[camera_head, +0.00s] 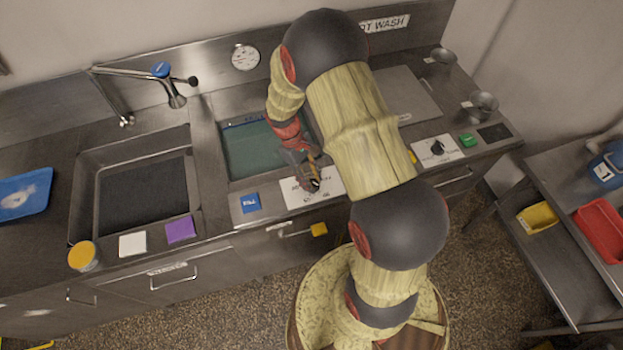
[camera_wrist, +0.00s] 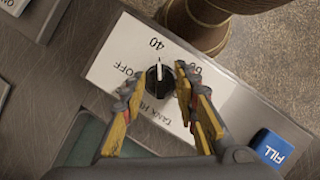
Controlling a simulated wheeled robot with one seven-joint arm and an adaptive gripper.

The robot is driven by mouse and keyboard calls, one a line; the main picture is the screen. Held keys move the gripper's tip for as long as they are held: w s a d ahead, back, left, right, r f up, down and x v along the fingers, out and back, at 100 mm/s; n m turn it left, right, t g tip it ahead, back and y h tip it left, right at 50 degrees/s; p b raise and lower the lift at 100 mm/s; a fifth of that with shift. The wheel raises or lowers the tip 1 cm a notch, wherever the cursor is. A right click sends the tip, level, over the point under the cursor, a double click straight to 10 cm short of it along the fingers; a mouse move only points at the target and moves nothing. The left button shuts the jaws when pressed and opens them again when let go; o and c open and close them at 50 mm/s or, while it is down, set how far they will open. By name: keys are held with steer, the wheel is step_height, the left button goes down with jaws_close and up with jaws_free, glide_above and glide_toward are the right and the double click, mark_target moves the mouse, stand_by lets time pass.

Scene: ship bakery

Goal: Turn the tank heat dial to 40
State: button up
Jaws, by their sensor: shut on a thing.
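The tank heat dial (camera_wrist: 153,79) is a black knob on a white label plate (camera_wrist: 112,68), seen in the wrist view. Its white pointer line points up in the picture, toward the printed 40. OFF is printed to the left of the dial and 60 to the right. My gripper (camera_wrist: 157,84) has its fingers on either side of the dial and is shut on it. In the head view my gripper (camera_head: 314,184) is down at the label plate (camera_head: 297,194) on the counter front, and it largely hides the dial.
A blue FILL button (camera_wrist: 272,147) is beside the plate; it also shows in the head view (camera_head: 250,202). Behind is the water-filled tank (camera_head: 250,150). A second dial (camera_head: 437,148) and a green button (camera_head: 467,140) are further right. A sink (camera_head: 90,165) is at left.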

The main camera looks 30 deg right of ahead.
steer(key=o, duration=1.1)
steer(key=v, duration=1.2)
steer(key=s+a+r+m+t+b, duration=0.1)
steer(key=s+a+r+t+b, duration=0.2)
steer(key=s+r, duration=0.2)
steer(key=s+a+r+m+t+y+b, duration=0.1)
steer(key=s+a+r+t+b, duration=0.2)
steer(key=s, duration=0.3)
steer(key=s+a+r+m+t+b, duration=0.1)
steer(key=s+a+r+t+b, duration=0.2)
steer(key=s+r, duration=0.3)
steer(key=shift+a+r+m+t+b, duration=0.35)
steer(key=shift+a+m+t+b, duration=0.05)
steer(key=shift+a+b, duration=0.4)
